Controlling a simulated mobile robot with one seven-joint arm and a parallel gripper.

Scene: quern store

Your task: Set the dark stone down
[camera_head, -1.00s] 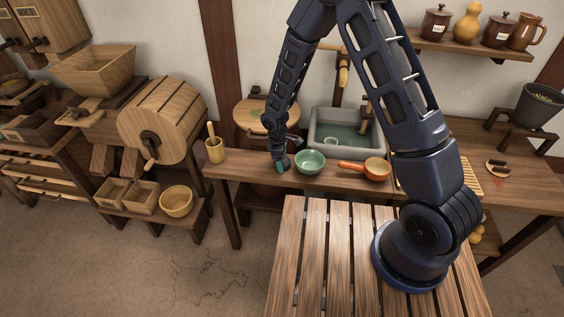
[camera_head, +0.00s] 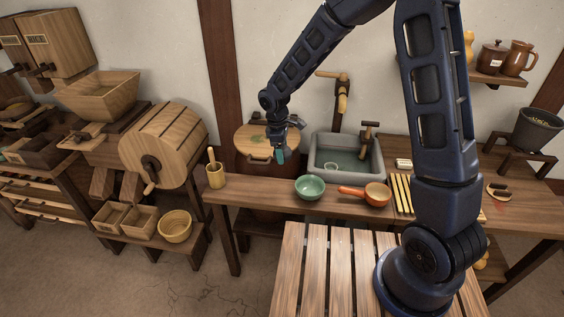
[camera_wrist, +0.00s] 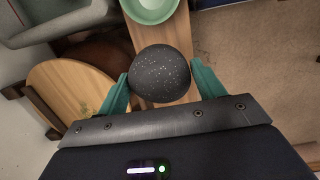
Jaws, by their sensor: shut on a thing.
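The dark stone, a round black thing with pale speckles, shows in the wrist view (camera_wrist: 160,72) between the teal fingers of my gripper (camera_wrist: 160,82). My gripper is shut on it. In the head view my gripper (camera_head: 281,155) hangs above the back of the wooden counter (camera_head: 250,191), left of the sink and behind the green bowl. The stone cannot be made out in the head view. The counter top below it is clear between the mortar and the green bowl.
A green bowl (camera_head: 310,188) and an orange pan (camera_head: 371,194) stand on the counter. A wooden mortar with pestle (camera_head: 215,173) stands at its left end. Behind are a round wooden lid (camera_head: 257,139) and a grey sink (camera_head: 373,157). A slatted table (camera_head: 312,272) is in front.

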